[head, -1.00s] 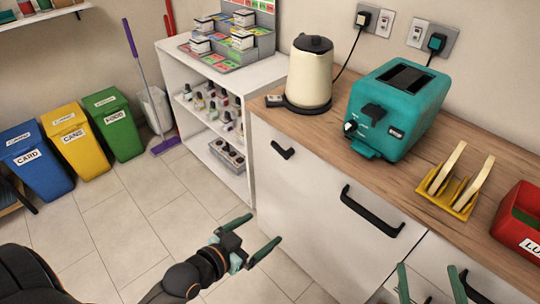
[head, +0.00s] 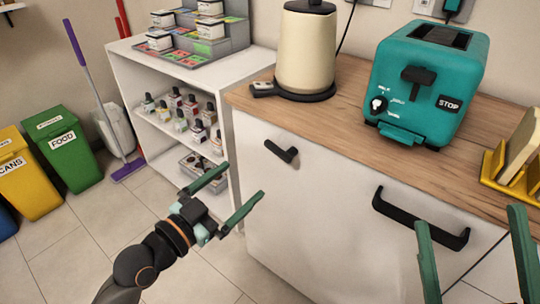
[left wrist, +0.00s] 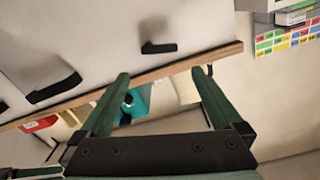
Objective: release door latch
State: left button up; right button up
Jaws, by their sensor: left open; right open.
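The latch (head: 282,151) is a small black lever at the upper left of the white cabinet front. It also shows in the left wrist view (left wrist: 158,47), above the gap between my fingertips. My left gripper (head: 236,182) is open and empty, left of the latch and apart from it. Its open fingers also show in the left wrist view (left wrist: 160,73). My right gripper (head: 468,218) is open and empty at the lower right, in front of the cabinet. Its fingertips are close to the long black handle (head: 415,220) in the picture.
The wooden counter (head: 345,120) carries a cream kettle (head: 306,50), a teal toaster (head: 430,80) and a yellow rack (head: 495,175). A white shelf unit (head: 120,75) with bottles stands left of the cabinet. Green (head: 65,150) and yellow (head: 25,170) bins stand at the far left.

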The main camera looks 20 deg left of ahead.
aim_at(276, 152)
pick_arm(q)
jog(key=b+x, duration=0.1)
jog(key=x, duration=1.1)
jog(key=shift+c, duration=0.4)
